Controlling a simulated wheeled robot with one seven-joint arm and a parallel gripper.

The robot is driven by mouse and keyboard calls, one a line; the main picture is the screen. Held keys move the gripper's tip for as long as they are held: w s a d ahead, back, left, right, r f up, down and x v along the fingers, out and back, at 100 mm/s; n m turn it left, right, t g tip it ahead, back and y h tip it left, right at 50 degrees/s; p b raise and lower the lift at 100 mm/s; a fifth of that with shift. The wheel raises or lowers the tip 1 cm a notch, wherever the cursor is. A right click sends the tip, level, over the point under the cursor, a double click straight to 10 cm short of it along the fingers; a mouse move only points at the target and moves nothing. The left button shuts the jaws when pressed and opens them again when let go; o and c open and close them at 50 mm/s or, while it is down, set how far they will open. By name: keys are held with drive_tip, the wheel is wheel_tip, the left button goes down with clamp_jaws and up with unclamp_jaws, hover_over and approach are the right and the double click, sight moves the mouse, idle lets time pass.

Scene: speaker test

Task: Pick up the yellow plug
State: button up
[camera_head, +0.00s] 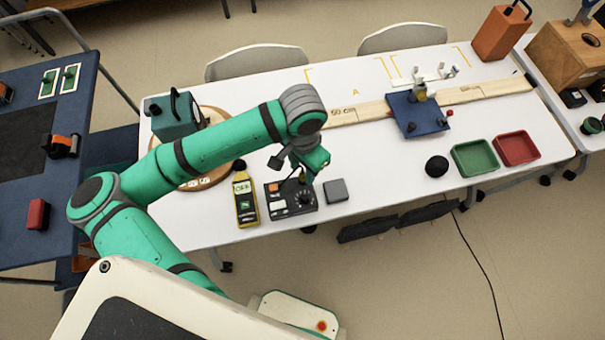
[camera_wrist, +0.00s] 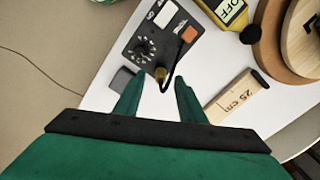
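My gripper (camera_wrist: 160,80) is open. I cannot tell how far the plug lies below the fingertips. In the head view, my gripper (camera_head: 305,168) is above the back right part of the black control box (camera_head: 283,203); its fingers are too small to make out there.
A yellow meter (camera_head: 245,200) lies left of the box, and a grey block (camera_head: 336,191) sits right of it. A wooden ruler (camera_head: 355,113) runs behind. Green (camera_head: 474,159) and red (camera_head: 517,150) trays stand on the right.

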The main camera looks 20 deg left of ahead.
sight(302, 173)
drive_tip(key=shift+a+f, duration=0.1)
drive_tip(key=shift+f, duration=1.45)
clamp_jaws()
drive_tip(key=shift+r, duration=0.2)
